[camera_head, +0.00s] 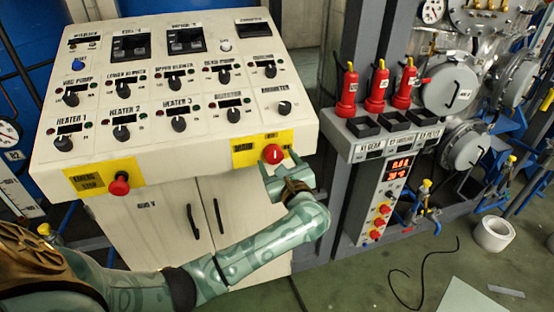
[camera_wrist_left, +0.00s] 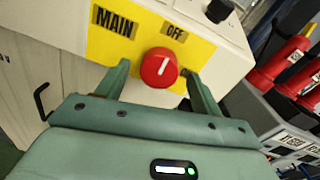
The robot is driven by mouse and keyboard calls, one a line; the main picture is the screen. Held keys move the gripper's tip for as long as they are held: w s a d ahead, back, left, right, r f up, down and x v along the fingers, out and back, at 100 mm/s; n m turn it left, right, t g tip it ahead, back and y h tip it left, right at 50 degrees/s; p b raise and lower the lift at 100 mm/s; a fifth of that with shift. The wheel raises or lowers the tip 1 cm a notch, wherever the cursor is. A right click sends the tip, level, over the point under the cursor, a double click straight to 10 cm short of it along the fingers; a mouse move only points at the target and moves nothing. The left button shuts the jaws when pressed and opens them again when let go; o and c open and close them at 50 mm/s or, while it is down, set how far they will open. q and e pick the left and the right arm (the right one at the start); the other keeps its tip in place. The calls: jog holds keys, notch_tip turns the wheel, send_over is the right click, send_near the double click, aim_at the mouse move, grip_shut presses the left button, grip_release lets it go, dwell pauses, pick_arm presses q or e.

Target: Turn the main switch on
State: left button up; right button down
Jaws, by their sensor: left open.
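The main switch is a round red knob (camera_head: 272,154) with a white line, on a yellow label plate (camera_head: 246,152) at the lower right of the control panel's front edge. In the left wrist view the red knob (camera_wrist_left: 159,68) shows between my fingers, beside the words MAIN and OFF; its white line is slightly tilted from upright. My left gripper (camera_head: 281,164) is open, with one finger on each side of the knob in the picture. I cannot tell whether the fingers touch it. My right gripper is not in view.
The control panel (camera_head: 200,128) carries several black knobs and displays. A red emergency stop button (camera_head: 119,185) sits at its lower left. To the right, red canisters (camera_head: 377,86) stand on a grey stand. A white roll (camera_head: 493,234) and a black cable (camera_head: 421,276) lie on the floor.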

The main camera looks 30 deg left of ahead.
pick_arm(q)
jog(key=shift+w+a, duration=0.35)
jog(key=shift+a, duration=0.1)
jog(key=shift+c, duration=0.4)
jog(key=c, duration=0.9)
